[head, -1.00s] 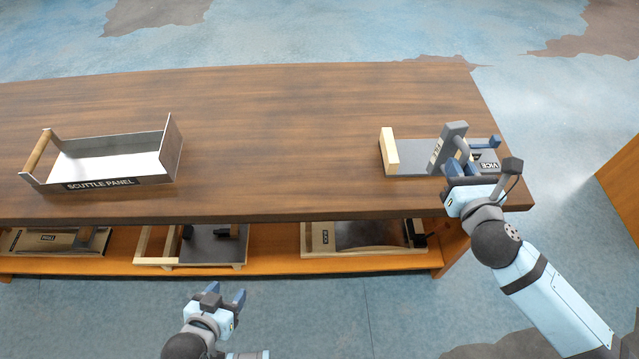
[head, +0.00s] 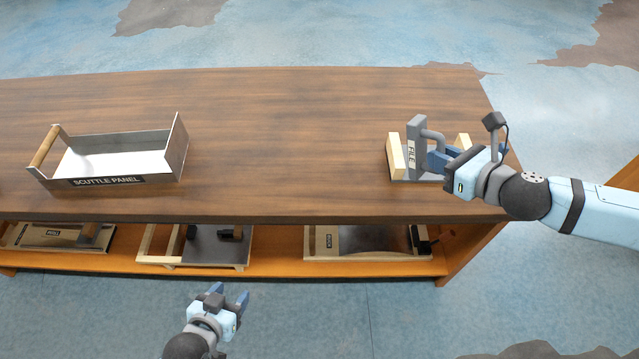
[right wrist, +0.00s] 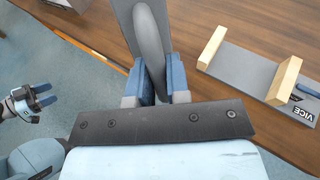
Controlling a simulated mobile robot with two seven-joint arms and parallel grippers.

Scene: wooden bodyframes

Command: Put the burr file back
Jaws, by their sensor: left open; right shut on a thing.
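The burr file (head: 413,160) is a grey flat plate with a grey loop handle and a FILE label. My right gripper (head: 438,160) is shut on its handle; the file stands upright in front of the vice at the right end of the bench. In the right wrist view the grey handle (right wrist: 150,45) runs between the two blue fingers (right wrist: 155,82). Whether the file touches the bench or the vice is hard to tell. My left gripper (head: 229,297) is open and empty in front of the bench; it also shows in the right wrist view (right wrist: 40,100).
The vice, a grey base (right wrist: 240,75) with two pale wooden jaws (head: 394,157), sits on the wooden bench (head: 290,140). A metal scuttle panel tray (head: 120,181) stands at left. Several wood-framed trays lie on the lower shelf (head: 275,262). The bench middle is clear.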

